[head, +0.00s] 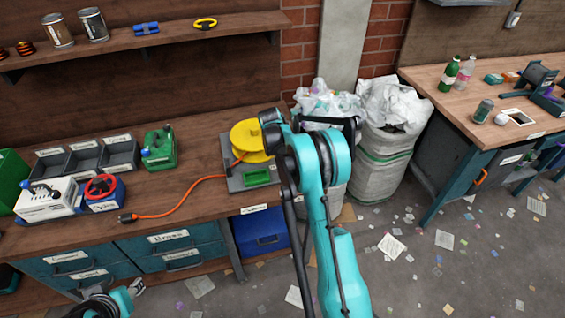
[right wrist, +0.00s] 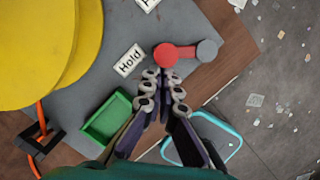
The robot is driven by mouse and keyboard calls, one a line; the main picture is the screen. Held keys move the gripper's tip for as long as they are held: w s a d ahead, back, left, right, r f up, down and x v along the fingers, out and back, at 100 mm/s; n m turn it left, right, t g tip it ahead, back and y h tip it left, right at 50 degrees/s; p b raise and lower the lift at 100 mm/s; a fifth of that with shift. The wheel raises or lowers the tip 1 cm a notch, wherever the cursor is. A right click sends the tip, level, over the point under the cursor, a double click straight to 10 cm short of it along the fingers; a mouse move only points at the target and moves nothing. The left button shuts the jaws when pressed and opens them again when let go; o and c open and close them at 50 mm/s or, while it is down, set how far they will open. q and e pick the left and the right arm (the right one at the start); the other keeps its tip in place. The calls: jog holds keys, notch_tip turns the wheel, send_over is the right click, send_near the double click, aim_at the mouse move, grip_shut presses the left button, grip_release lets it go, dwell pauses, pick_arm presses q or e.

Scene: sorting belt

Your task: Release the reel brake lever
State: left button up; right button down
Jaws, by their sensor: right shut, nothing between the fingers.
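The reel is a yellow drum (head: 248,140) on a grey base plate (head: 236,182) on the bench; its yellow rim (right wrist: 45,45) fills the upper left of the right wrist view. The brake lever (right wrist: 180,52) shows there as a red arm with a grey round end, beside a white "Hold" label (right wrist: 130,60). My right gripper (right wrist: 165,88) is shut and empty, its tips just below the lever in the picture; I cannot tell whether they touch. In the head view my right arm hides the lever. A teal and black part of my left arm shows at the bottom left edge.
An orange cord (head: 180,205) runs left from the reel across the bench. A green tray (right wrist: 106,118) sits on the plate. Grey bins (head: 86,158), a green canister (head: 159,148) and boxes stand at the left. White sacks (head: 385,150) stand right of the bench.

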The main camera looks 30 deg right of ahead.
jog(key=shift+w, duration=0.15)
jog(key=shift+w+d+m+g, duration=0.15)
jog(key=shift+w+d+m, duration=0.15)
jog(key=shift+m, duration=0.35)
jog(key=shift+w+d+m+g, duration=0.15)
jog(key=shift+w+d+m, duration=0.1)
jog(key=shift+m, duration=0.4)
jog(key=m, duration=0.1)
jog(key=w+d+m, duration=0.1)
jog(key=shift+d+m+g, duration=0.2)
jog(key=shift+m+g, duration=0.1)
jog(key=m, duration=0.1)
jog(key=d+m+p, duration=0.1)
jog(key=shift+w+d+m+g, duration=0.3)
jog(key=shift+w+m+g, duration=0.1)
jog(key=shift+w+d, duration=0.1)
jog(key=shift+d, duration=0.45)
